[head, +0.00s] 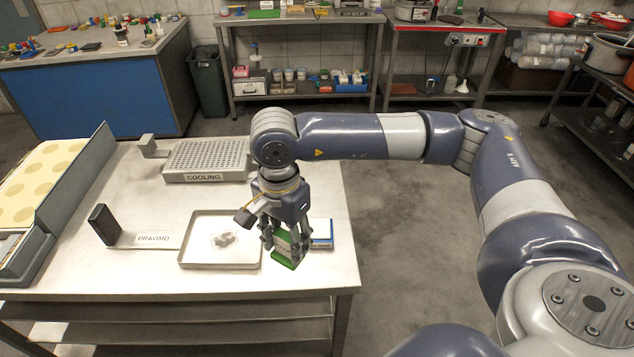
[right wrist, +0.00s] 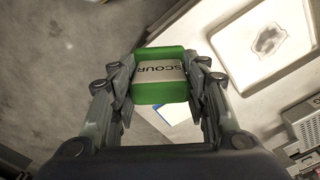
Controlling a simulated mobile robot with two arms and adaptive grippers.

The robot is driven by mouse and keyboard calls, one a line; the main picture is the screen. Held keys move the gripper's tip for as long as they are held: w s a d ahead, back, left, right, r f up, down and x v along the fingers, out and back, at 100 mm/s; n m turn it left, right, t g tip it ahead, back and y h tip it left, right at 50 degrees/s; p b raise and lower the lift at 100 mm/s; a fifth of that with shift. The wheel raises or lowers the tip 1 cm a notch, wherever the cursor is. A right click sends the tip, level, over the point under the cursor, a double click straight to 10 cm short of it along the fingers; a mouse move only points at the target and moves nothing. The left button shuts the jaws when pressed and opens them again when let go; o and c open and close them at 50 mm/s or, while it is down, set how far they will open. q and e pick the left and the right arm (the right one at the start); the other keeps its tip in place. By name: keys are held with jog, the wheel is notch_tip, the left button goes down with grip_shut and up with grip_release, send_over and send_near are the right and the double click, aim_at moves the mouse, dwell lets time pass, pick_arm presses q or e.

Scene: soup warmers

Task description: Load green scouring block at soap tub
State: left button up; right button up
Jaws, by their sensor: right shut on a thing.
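The green scouring block (head: 286,246) is held in my right gripper (head: 285,240) near the right edge of the white table, in the head view. The right wrist view shows the block (right wrist: 160,91) between the two fingers (right wrist: 161,88), with a pale label reading "SCOUR". The gripper is shut on it from both sides. I cannot tell for certain whether the block is clear of the table. No soap tub can be made out for certain. My left gripper is not in view.
A shallow metal tray (head: 186,263) with a dark-marked patch lies just left of the block. A blue and white item (head: 321,233) is right beside it. A "COOLING" rack (head: 205,161), a "DRAVIMO" stand (head: 105,225) and a tray with round hollows (head: 48,180) share the table.

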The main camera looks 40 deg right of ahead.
jog(key=w+d+m+p, duration=0.3)
jog(key=w+m, duration=0.1)
jog(key=m, duration=0.8)
jog(key=w+d+m+p, duration=0.2)
jog(key=w+d+m, duration=0.2)
jog(key=m, duration=0.9)
jog(key=shift+w+d+f+m+b, duration=0.1)
jog(key=shift+d+f+m+b, duration=0.15)
jog(key=shift+d+f+m, duration=1.35)
jog(key=shift+w+d+f+m+b, duration=0.2)
jog(key=shift+f+m, duration=0.45)
jog(key=shift+m, duration=2)
jog(key=shift+w+d+f+m+b, duration=0.1)
jog(key=shift+d+f+m+b, duration=0.2)
jog(key=shift+d+f+m, duration=1.25)
jog(key=shift+s+a+f+m+b, duration=0.1)
jog(key=shift+a+m+b, duration=0.25)
jog(key=shift+a+m, duration=0.4)
jog(key=shift+a, duration=0.15)
notch_tip(320, 180, up, 7)
jog(key=p, duration=0.5)
jog(key=shift+n, duration=0.25)
